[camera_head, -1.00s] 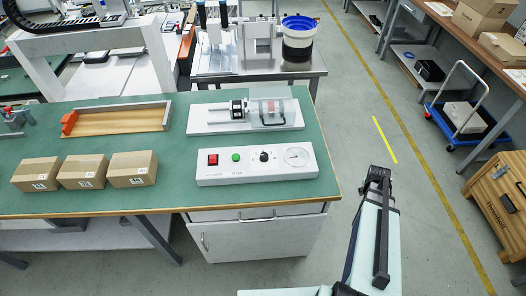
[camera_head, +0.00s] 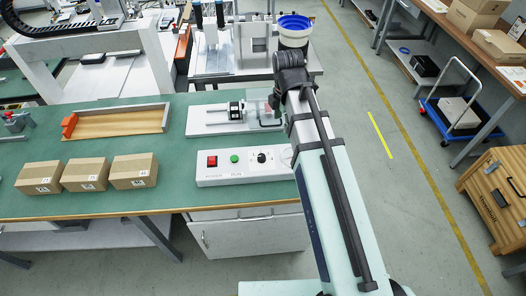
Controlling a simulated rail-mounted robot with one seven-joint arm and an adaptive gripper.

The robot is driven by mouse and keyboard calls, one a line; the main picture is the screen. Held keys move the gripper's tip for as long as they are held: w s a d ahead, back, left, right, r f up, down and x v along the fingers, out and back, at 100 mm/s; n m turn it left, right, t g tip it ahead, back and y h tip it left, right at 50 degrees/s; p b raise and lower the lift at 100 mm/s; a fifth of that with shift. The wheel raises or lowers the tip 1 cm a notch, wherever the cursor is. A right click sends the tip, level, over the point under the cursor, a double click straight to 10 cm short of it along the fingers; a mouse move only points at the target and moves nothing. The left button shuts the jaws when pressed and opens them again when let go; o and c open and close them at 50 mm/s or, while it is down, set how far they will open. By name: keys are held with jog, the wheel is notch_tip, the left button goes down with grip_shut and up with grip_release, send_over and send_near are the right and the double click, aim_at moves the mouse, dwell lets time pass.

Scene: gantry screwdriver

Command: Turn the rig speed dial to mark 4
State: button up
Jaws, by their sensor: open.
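The rig speed dial (camera_head: 262,157) is a small black knob on the white control panel (camera_head: 222,181), right of a green button. Its marks and pointer are too small to read. My gripper (camera_head: 274,102) is small and dark at the end of my arm, over the right part of the test rig, beyond the panel. It is open, apart from the dial, and holds nothing that I can see.
A red switch (camera_head: 212,161) and the green button (camera_head: 234,158) sit left of the dial. The rig (camera_head: 208,128) stands behind the panel on the green bench (camera_head: 100,204). Several cardboard boxes (camera_head: 85,174) and a wooden tray (camera_head: 120,123) lie to the left.

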aim_at(261, 156)
jog(key=s+a+r+n+g, duration=0.1)
jog(key=s+a+r+n, duration=0.4)
jog(key=a+r, duration=0.15)
jog(key=f, duration=0.6)
jog(key=f+p, duration=0.1)
jog(key=f, duration=0.4)
jog(key=f+p, duration=0.1)
jog(key=f, duration=0.5)
jog(key=shift+s+a+f, duration=0.1)
jog(key=shift+a+f, duration=0.15)
jog(key=shift+f, duration=0.05)
jog(key=shift+c, duration=0.4)
grip_shut()
